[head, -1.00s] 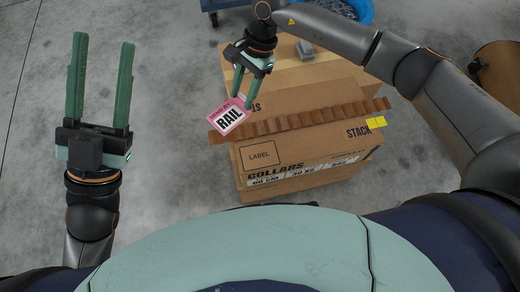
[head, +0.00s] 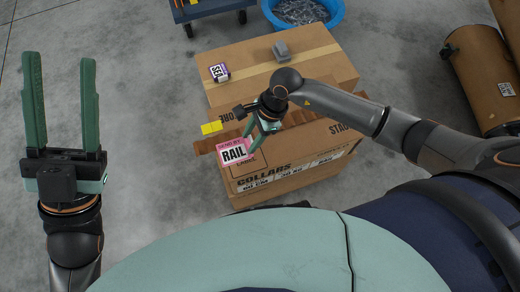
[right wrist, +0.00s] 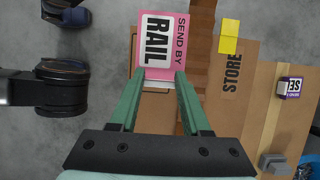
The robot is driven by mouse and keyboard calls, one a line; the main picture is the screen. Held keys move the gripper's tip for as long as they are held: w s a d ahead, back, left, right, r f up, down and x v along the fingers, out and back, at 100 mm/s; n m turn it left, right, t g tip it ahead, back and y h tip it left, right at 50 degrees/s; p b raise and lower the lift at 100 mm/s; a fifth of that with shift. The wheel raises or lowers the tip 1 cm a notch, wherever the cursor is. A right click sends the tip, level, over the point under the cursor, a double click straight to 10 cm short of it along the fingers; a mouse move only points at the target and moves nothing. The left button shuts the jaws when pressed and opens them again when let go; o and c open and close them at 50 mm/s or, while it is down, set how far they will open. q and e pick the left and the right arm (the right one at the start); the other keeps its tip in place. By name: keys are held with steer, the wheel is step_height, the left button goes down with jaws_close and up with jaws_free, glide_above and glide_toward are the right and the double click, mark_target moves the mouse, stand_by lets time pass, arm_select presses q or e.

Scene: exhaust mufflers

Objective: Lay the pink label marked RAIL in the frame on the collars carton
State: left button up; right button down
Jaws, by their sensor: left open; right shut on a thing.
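The pink label marked RAIL (head: 235,152) is in my right gripper (head: 254,141), which is shut on its edge. In the right wrist view the label (right wrist: 161,42) lies at the tips of the right gripper (right wrist: 161,74), over brown cardboard. My left gripper (head: 62,105) is open and empty over the floor at the left.
Behind stands a larger taped carton (head: 325,60) with a grey object (head: 281,50) and a small purple-and-white box (head: 220,73). A yellow tag (head: 212,128) lies near a brown corrugated strip (head: 207,146). A blue tub (head: 302,14), a cart (head: 205,9) and brown drums (head: 485,75) stand beyond.

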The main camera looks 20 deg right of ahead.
steer(key=d+f, duration=0.1)
steer(key=s+d+f, duration=0.1)
steer(key=shift+s+f, duration=0.15)
steer(key=shift+f, duration=0.25)
steer(key=shift+f+b, duration=0.9)
steer(key=shift+f, duration=0.75)
steer(key=shift+d+f, duration=0.1)
steer(key=shift+f, duration=0.05)
steer(key=shift+c, duration=1.8)
jaws_free()
